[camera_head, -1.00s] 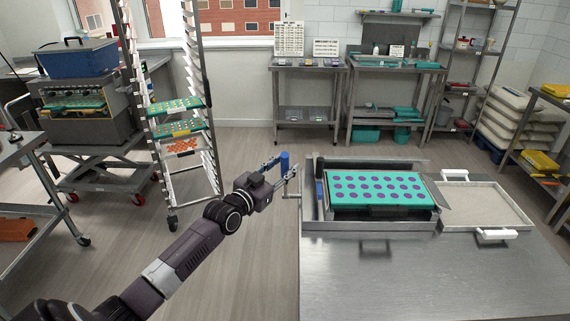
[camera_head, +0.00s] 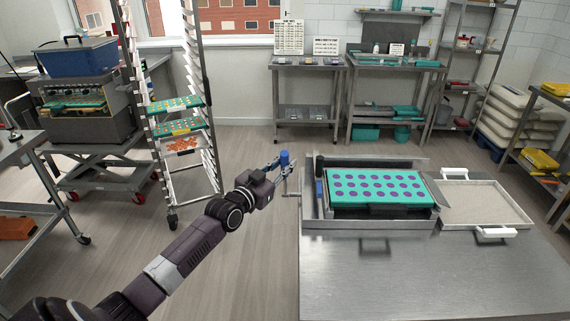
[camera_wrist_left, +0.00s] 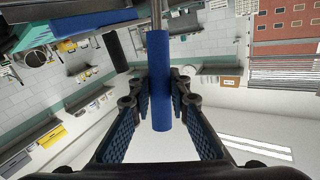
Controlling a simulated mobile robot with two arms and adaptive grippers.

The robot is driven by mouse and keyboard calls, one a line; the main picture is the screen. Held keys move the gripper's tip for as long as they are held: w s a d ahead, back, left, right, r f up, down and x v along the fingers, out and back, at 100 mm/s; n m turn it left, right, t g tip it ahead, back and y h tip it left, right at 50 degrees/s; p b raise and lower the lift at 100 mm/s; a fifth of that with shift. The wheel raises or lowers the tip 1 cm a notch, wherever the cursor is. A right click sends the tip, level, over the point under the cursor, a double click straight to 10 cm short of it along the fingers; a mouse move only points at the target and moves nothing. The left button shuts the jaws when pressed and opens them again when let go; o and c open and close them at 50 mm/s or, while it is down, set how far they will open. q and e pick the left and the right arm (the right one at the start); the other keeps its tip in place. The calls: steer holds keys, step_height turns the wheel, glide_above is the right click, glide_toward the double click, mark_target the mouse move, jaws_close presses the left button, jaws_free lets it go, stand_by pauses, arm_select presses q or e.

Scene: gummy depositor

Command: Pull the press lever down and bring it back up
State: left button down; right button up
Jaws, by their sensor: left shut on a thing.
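The press (camera_head: 370,227) stands on the steel table, with a teal mold tray (camera_head: 376,199) of purple rounds in it. Its lever has a blue handle (camera_head: 284,158) at the press's left side, beyond the table's left edge. My left gripper (camera_head: 282,164) is at this handle. In the left wrist view the blue handle (camera_wrist_left: 160,85) runs between the two fingers of my left gripper (camera_wrist_left: 161,108), which is shut on it. The metal rod of the lever continues from the handle's end. My right gripper is in no view.
A tall rack (camera_head: 206,80) with several trays stands to the left. Open floor lies between rack and table.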

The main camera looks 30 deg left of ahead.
arm_select(q)
steer(key=s+d+f+m+t+h+b, duration=0.1)
steer(key=s+d+f+m+t+b, duration=0.2)
steer(key=b, duration=1)
steer(key=s+d+f+t, duration=0.1)
steer(key=s+f, duration=0.1)
steer(key=s, duration=0.1)
steer(key=shift+s+m+t, duration=0.2)
steer(key=shift+m+t, duration=0.2)
steer(key=c, duration=1.8)
jaws_free()
steer(key=v, duration=1.2)
